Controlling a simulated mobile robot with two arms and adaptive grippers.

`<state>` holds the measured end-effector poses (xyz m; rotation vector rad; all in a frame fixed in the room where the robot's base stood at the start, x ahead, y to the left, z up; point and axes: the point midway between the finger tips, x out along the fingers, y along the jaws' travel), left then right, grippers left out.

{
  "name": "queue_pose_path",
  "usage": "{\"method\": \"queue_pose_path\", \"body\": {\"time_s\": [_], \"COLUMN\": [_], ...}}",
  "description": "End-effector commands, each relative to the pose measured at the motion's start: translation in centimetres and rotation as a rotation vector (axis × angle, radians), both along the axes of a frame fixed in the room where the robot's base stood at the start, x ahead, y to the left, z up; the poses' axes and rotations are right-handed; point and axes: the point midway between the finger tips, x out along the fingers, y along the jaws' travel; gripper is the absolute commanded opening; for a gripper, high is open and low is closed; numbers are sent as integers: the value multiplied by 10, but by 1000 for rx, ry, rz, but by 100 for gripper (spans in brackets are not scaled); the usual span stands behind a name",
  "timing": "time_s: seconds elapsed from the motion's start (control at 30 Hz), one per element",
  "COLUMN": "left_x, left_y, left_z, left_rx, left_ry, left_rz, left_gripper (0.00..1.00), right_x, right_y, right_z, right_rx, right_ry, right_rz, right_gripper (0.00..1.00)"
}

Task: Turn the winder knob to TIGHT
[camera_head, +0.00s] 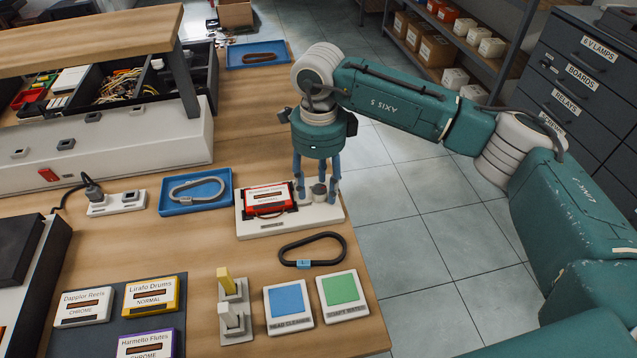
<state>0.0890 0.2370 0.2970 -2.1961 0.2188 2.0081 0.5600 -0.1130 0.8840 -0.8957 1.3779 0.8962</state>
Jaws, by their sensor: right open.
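The winder (300,221) is a pale base near the right edge of the wooden bench, with a red-framed cassette (268,200) on it. Its grey knob (319,191) stands at the winder's right end. My right gripper (316,192) points down over the knob, with its blue fingers spread on either side. It is open; I cannot tell whether the fingers touch the knob. The knob's pointer and any TIGHT mark are too small or hidden to read. My left gripper is not in view.
A dark belt loop (312,250) lies just in front of the winder. A blue tray (165,203) with a grey loop is to its left. Open floor is right of the bench.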

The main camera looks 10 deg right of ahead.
Motion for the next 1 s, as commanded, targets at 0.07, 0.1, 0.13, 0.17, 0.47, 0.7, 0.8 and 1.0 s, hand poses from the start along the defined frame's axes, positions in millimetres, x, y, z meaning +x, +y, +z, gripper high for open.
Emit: {"method": "queue_pose_path", "body": {"time_s": [0.07,0.1,0.13,0.17,0.47,0.7,0.8,1.0], "left_x": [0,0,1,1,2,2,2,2], "left_y": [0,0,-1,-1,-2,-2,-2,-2], "left_z": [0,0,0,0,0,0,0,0], "left_rx": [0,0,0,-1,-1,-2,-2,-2], "left_ry": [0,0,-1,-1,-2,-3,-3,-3], "left_rz": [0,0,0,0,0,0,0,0], "left_gripper": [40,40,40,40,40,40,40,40], "right_x": [1,1,1,1,1,1,0,0], "right_y": [0,1,1,0,1,1,1,1], "right_z": [7,13,17,23,87,115,119,120], "right_rx": [2,2,2,2,1,2,1,0], "right_ry": [-3,-4,-4,-4,-6,-3,-3,-2], "right_rz": [0,0,0,0,-1,0,0,0], "right_gripper": [46,46,46,46,46,46,46,46]}}
